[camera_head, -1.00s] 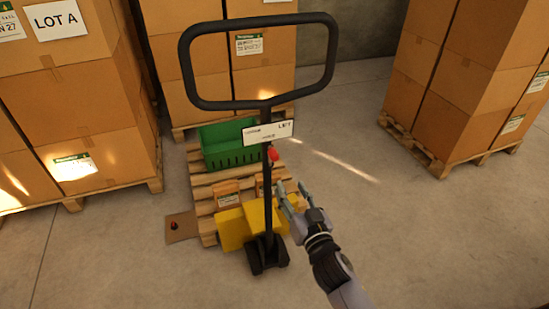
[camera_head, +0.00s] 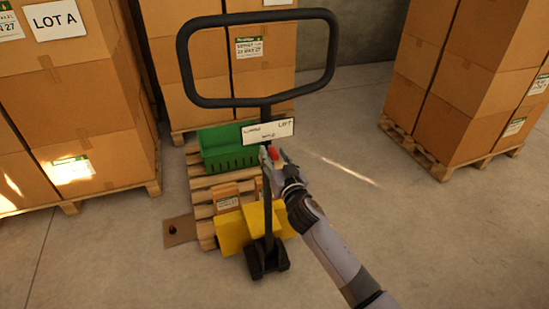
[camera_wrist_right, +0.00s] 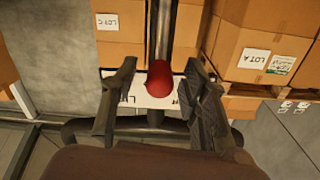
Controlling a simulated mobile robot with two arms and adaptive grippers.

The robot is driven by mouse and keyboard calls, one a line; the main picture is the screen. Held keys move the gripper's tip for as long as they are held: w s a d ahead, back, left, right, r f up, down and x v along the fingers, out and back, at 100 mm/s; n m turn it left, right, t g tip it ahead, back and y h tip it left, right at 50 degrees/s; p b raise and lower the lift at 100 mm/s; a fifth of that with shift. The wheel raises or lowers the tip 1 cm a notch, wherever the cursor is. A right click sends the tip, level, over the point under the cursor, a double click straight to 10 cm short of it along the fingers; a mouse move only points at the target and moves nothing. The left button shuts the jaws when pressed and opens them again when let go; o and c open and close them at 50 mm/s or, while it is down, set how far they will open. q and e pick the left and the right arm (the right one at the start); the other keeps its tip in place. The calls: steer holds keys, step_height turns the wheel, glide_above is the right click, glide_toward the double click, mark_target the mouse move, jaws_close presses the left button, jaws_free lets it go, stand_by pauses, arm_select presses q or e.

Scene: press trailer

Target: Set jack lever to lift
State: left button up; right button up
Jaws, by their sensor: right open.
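The jack lever has a red knob (camera_head: 274,153), just below the white label plate (camera_head: 268,131) on the black handle shaft (camera_head: 267,190). The plate reads "LIFT" at its right end. The yellow pallet jack (camera_head: 240,229) stands at the pallet's front. My right gripper (camera_head: 273,158) is at the knob and partly covers it. In the right wrist view the red knob (camera_wrist_right: 159,78) sits between the two open fingers of my right gripper (camera_wrist_right: 160,92), with gaps on both sides. The left gripper is not in view.
A green crate (camera_head: 228,148) and small boxes sit on a wooden pallet (camera_head: 202,196) behind the jack. The black handle loop (camera_head: 330,50) rises above the plate. Stacked cartons stand left, behind and right. The floor (camera_head: 400,240) at right is clear.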

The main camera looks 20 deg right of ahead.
steer(key=shift+c, duration=0.5)
jaws_close()
stand_by(0.4)
